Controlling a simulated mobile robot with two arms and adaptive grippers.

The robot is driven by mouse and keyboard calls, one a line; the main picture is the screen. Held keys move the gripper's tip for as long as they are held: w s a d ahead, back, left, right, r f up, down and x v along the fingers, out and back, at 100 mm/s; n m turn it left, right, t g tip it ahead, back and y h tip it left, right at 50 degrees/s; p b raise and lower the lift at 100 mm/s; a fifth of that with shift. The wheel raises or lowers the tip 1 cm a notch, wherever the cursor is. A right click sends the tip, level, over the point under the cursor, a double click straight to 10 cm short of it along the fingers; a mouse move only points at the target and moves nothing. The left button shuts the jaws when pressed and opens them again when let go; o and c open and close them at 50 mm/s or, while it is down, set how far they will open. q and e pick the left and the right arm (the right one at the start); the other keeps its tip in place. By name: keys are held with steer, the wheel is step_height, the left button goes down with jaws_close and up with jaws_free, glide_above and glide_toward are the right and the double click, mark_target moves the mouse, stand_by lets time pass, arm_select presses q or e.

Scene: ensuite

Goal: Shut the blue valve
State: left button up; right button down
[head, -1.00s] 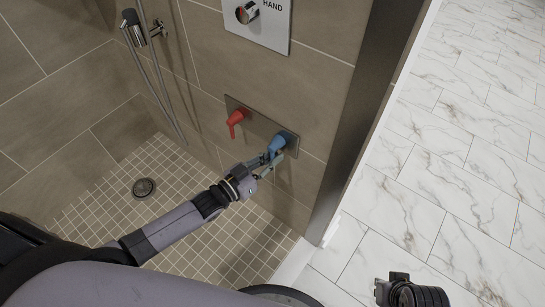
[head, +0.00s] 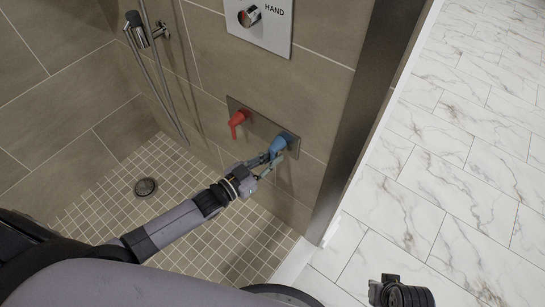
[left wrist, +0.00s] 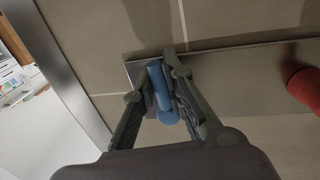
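The blue valve lever (head: 281,143) sticks out of a metal plate on the shower wall, right of the red valve lever (head: 238,120). My left gripper (head: 273,160) reaches it from the lower left. In the left wrist view, the blue lever (left wrist: 160,88) lies between the two fingers of my left gripper (left wrist: 161,78). The fingers sit close on both sides and appear closed on it. The red lever (left wrist: 304,86) shows at the right edge there, clear of the fingers. Part of my right arm's wrist shows at the bottom right of the head view; its fingers are not visible.
A metal panel marked HAND (head: 260,22) with a knob is above the valve plate (head: 254,121). A hand shower (head: 138,28) with its hose hangs at the left. A drain (head: 145,187) lies in the tiled shower floor. Marble floor (head: 455,180) is clear on the right.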

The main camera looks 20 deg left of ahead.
arm_select(q)
steer(key=o, duration=0.4)
steer(key=shift+a, duration=0.1)
steer(key=v, duration=1.2)
stand_by(0.3)
